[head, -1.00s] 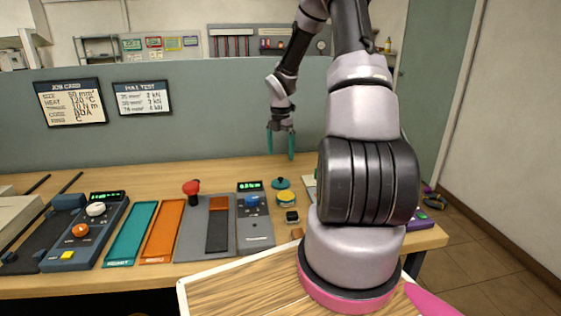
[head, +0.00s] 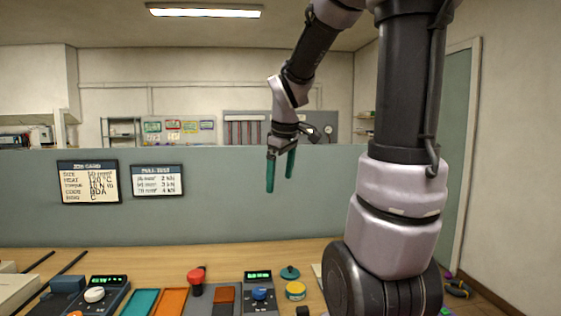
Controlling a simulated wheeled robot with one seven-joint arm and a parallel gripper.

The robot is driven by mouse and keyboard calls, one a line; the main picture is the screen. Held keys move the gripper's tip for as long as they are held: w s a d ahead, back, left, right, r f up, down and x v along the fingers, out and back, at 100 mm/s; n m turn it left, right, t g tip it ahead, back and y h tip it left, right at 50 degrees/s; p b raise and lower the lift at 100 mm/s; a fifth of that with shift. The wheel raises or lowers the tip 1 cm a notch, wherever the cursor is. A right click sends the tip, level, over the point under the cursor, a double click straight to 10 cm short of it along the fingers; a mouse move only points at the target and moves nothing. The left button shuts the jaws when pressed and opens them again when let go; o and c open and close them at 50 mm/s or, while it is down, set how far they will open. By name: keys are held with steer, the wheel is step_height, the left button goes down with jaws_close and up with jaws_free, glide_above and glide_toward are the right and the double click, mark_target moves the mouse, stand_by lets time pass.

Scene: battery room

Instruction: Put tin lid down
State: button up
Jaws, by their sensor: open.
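The tin lid (head: 290,273), a teal disc with a small knob, lies on the bench just behind a round yellow tin (head: 295,290). The lid appears apart from the tin. My gripper (head: 280,184) has two teal fingers hanging downward with a gap between them. It is open and empty, well above the bench in front of the grey-green partition. The lid is below it and slightly to the right in the picture.
The wooden bench (head: 230,258) carries a red-knobbed press (head: 196,280), a meter with a green display (head: 258,293), teal (head: 140,302) and orange (head: 170,302) trays, and a control box (head: 105,293). The partition (head: 225,200) stands behind the bench. My arm hides the bench's right part.

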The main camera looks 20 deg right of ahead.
steer(key=s+a+r+m+t+y, duration=0.1)
steer(key=s+a+r+m, duration=0.2)
steer(key=s+m, duration=0.2)
steer(key=s+a+r+m+t+y, duration=0.1)
steer(key=s+a+r+m+t, duration=0.1)
steer(key=s+m, duration=0.4)
steer(key=shift+s+a+r+y, duration=0.35)
steer(key=shift+s+r, duration=0.35)
steer(key=shift+s, duration=0.5)
